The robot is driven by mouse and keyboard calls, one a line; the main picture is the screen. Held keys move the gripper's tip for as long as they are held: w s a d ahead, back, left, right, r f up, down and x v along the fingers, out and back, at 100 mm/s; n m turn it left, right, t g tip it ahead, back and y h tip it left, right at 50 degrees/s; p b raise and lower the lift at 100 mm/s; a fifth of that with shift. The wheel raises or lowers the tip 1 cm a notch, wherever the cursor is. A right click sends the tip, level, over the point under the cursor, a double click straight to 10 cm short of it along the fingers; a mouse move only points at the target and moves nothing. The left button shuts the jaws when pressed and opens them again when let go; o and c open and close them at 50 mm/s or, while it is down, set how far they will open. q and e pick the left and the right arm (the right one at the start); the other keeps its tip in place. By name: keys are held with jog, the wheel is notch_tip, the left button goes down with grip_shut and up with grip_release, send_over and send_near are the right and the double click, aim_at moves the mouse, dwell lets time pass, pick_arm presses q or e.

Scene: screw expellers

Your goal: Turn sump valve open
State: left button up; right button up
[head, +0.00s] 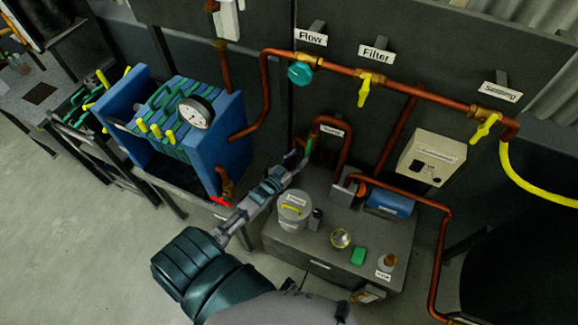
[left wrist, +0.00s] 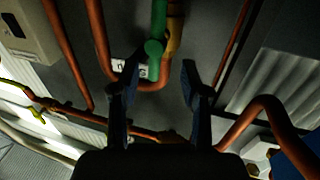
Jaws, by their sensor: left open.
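The sump valve has a green handle (head: 308,147) on a copper pipe, beside a small white label (head: 332,131) too small to read surely. My left gripper (head: 299,160) reaches up to it from the lower left. In the left wrist view the green handle (left wrist: 156,40) hangs from the top, its rounded end just ahead of the gap between my open left fingers (left wrist: 160,78). The fingers stand to either side, apart, with nothing held. I cannot tell whether a finger touches the handle. My right gripper is not in view.
A blue filter press (head: 215,140) stands left. Copper pipes (head: 350,165) run close right of the gripper. Turquoise (head: 300,73) and yellow valves (head: 365,88) sit above.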

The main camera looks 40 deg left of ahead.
pick_arm(q)
jog(key=s, duration=0.6)
jog(key=shift+a+r, duration=0.1)
